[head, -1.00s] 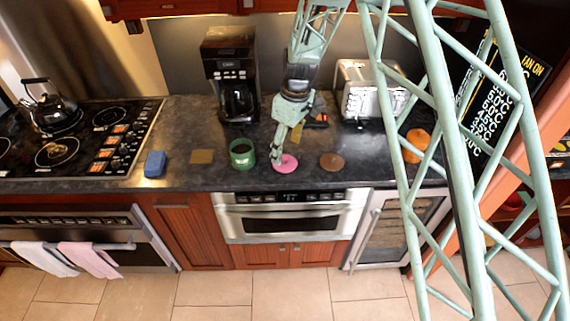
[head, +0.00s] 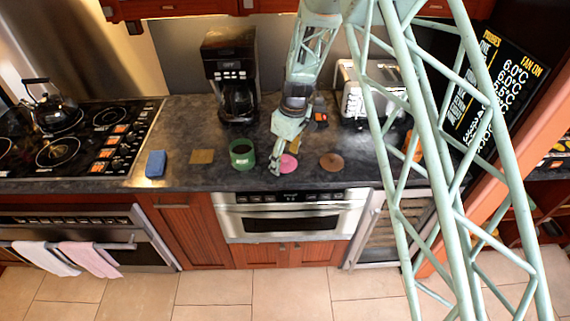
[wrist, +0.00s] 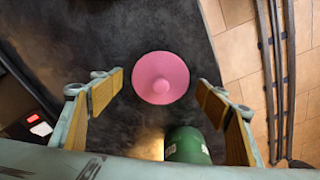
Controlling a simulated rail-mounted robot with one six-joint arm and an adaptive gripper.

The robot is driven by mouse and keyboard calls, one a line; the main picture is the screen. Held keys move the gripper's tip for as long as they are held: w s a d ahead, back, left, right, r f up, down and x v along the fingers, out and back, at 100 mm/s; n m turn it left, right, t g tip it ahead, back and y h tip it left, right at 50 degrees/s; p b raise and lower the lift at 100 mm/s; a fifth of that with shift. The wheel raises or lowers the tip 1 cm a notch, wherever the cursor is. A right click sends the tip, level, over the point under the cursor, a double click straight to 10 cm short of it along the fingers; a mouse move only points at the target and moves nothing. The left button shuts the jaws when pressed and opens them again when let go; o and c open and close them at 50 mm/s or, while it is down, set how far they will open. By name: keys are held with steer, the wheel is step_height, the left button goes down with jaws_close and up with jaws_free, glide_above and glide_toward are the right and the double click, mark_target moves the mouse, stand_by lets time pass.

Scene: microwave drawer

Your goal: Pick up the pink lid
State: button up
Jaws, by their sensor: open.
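The pink lid (head: 287,164) lies flat on the dark counter near its front edge, above the built-in microwave drawer (head: 290,219). My gripper (head: 278,163) is over the counter at the lid, pointing down. In the wrist view my gripper (wrist: 160,84) is open, with one tan-padded finger on each side of the lid and gaps between. No contact shows. Its height above the lid is hard to tell.
A green cup (head: 242,160) stands just left of the lid and close to my gripper; it also shows in the wrist view (wrist: 188,148). A brown disc (head: 331,162) lies to the right. A coffee maker (head: 231,75) and toaster (head: 352,97) stand behind.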

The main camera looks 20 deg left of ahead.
mark_target(284, 158)
stand_by(0.3)
steer(key=c, duration=0.9)
steer(key=shift+r, duration=0.15)
steer(key=shift+c, duration=0.2)
steer(key=shift+r, duration=1.7)
steer(key=s+d+b, duration=0.1)
steer(key=s+d, duration=0.3)
steer(key=s, duration=0.2)
steer(key=s+d+r+b, duration=0.1)
steer(key=s+d, duration=0.3)
steer(key=s, duration=0.3)
steer(key=shift+s+d+r+b, duration=0.15)
steer(key=shift+s+d+b, duration=0.1)
steer(key=shift+b, duration=0.05)
